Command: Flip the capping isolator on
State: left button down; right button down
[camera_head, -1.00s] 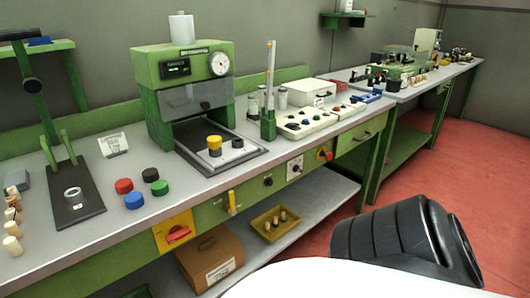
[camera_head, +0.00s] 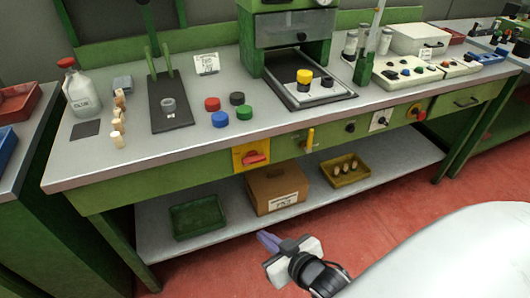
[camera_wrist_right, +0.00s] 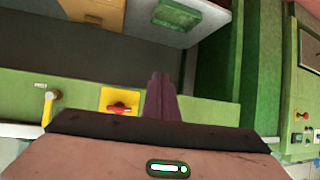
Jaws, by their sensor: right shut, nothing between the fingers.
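On the green front rail of the bench is a yellow square plate with a red rotary handle (camera_head: 255,158), which looks like the isolator. The handle lies roughly horizontal; any lettering is too small to read. The plate also shows in the right wrist view (camera_wrist_right: 120,102), left of the fingers. My right gripper (camera_head: 268,241) is shut and empty, low in front of the bench and below the plate, apart from it. Its closed fingers show in the right wrist view (camera_wrist_right: 160,95). My left gripper is not in view.
Along the rail to the right are a yellow lever (camera_head: 310,138), a black knob (camera_head: 350,127), a white switch plate (camera_head: 381,119) and a red knob on yellow (camera_head: 418,112). The lower shelf holds a cardboard box (camera_head: 277,188), a green tray (camera_head: 198,217) and a yellow tray (camera_head: 345,170).

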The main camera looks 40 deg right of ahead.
aim_at(254, 159)
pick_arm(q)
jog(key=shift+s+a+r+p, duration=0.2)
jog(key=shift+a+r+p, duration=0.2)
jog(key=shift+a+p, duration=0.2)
pick_arm(e)
jog(key=w+d+r+m+t+h, duration=0.2)
jog(key=w+d+r+t+h, duration=0.1)
jog(key=w+d+r, duration=0.4)
notch_tip(254, 159, up, 5)
jog(key=shift+w+d+f+m+h, duration=0.1)
jog(key=shift+w+d+m+h, duration=0.25)
jog(key=shift+d, duration=0.8)
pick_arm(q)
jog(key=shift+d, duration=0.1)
pick_arm(e)
jog(key=shift+w, duration=0.1)
jog(key=x, duration=0.9)
jog(key=shift+w+f, duration=0.25)
jog(key=shift+w, duration=0.1)
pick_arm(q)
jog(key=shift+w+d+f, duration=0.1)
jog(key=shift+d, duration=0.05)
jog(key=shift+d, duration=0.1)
